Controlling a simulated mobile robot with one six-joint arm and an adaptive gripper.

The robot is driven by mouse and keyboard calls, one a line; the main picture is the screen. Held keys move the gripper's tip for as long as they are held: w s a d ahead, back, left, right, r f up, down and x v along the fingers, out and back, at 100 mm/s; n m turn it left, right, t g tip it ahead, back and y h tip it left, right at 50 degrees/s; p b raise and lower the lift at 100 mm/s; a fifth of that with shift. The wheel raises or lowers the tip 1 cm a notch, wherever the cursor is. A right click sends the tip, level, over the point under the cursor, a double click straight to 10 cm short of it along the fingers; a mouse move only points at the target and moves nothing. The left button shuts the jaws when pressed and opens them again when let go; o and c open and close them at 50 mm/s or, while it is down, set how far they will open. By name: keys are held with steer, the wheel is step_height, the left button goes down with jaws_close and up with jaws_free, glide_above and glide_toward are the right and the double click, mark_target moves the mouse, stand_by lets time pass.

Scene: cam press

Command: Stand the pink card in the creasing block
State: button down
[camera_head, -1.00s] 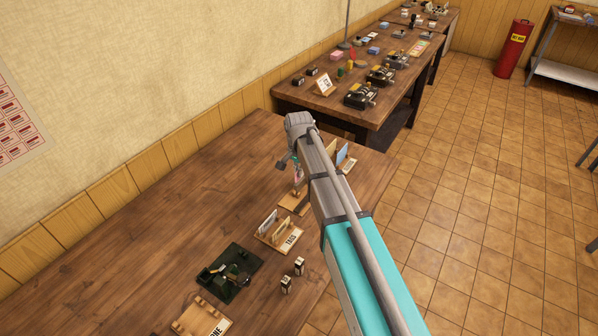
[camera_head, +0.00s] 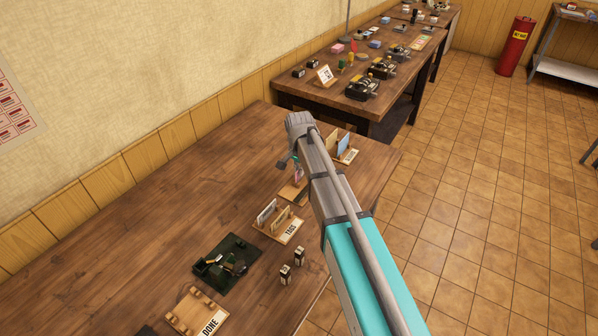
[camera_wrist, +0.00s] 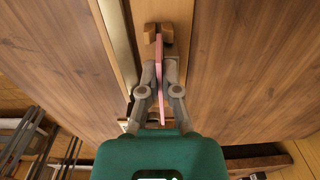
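The pink card (camera_wrist: 160,78) stands on edge between the two fingers of my gripper (camera_wrist: 160,74) in the wrist view. The fingers appear closed on it from both sides. The card's far end lies between two small brown wooden blocks on a light wooden base (camera_wrist: 143,12), which looks like the creasing block. Whether the card's lower edge is seated in a slot cannot be seen. In the head view, a sliver of the pink card (camera_head: 297,174) shows below my gripper, above the wooden base (camera_head: 291,192); my arm hides most of it.
A TAGS rack (camera_head: 290,232) with cards, a dark green press (camera_head: 226,265), two small dark-and-white items (camera_head: 286,275) and a DONE rack (camera_head: 209,325) stand nearer. Another rack (camera_head: 350,155) with cards stands beyond my arm. The table's left side is clear.

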steer(key=shift+s+d+f+b, duration=0.2)
steer(key=shift+s+f+b, duration=0.35)
steer(key=shift+s, duration=0.4)
steer(key=c, duration=1.1)
jaws_free()
steer(key=shift+c, duration=0.2)
steer(key=shift+o, duration=1)
steer(key=shift+w+d+f, duration=0.1)
steer(key=shift+w+f, duration=0.05)
steer(key=shift+w, duration=0.05)
steer(key=shift+o, duration=1)
steer(key=shift+w+a+f, duration=0.25)
steer(key=shift+w+f, duration=0.25)
steer(key=shift+f, duration=0.05)
steer(key=shift+s+r, duration=0.1)
steer(key=shift+r, duration=0.3)
steer(key=shift+w+a, duration=0.1)
steer(key=shift+w, duration=0.15)
steer(key=o, duration=0.7)
steer(key=shift+w, duration=0.1)
